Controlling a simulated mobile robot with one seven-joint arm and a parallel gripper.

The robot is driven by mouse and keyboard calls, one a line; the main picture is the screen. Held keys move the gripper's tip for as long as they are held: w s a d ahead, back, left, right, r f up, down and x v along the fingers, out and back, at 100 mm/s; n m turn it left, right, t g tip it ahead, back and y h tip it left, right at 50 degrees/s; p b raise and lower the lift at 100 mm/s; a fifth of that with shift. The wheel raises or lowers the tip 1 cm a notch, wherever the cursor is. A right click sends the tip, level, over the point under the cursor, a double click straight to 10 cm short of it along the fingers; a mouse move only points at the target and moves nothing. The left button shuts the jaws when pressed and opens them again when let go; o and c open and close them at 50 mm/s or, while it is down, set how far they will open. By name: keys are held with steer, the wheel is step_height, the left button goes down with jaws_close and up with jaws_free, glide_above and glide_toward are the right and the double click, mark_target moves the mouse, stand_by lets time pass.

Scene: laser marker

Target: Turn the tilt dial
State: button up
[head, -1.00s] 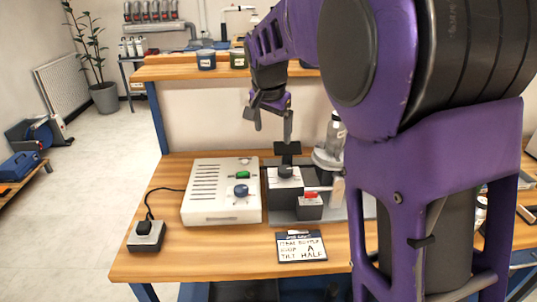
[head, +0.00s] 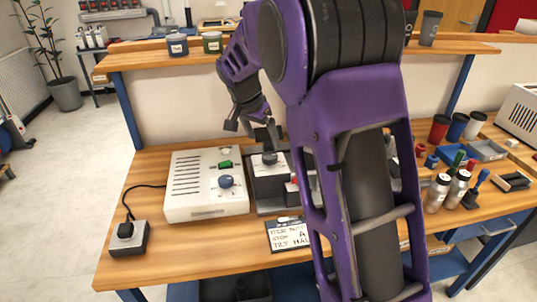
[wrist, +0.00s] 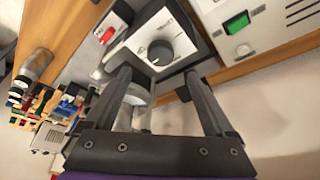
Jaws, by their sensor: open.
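A round black dial (head: 270,158) sits on the dark box at the middle of the bench, beside the white control box. In the wrist view the black dial (wrist: 160,53) is on a white, marked plate, with lettering too small to read. My gripper (head: 252,130) is open and empty above and slightly behind this dial. In the wrist view its fingers (wrist: 157,78) are spread to either side, with the dial ahead between them and not touched. My arm hides part of the fixture on the right.
A red switch (wrist: 107,36) is close beside the dial. A written card (head: 288,234) lies in front. Bottles (head: 437,193) and cups stand on the right.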

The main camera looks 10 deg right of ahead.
mark_target(270, 155)
steer(key=x, duration=0.8)
steer(key=shift+f, duration=0.1)
steer(key=c, duration=1.4)
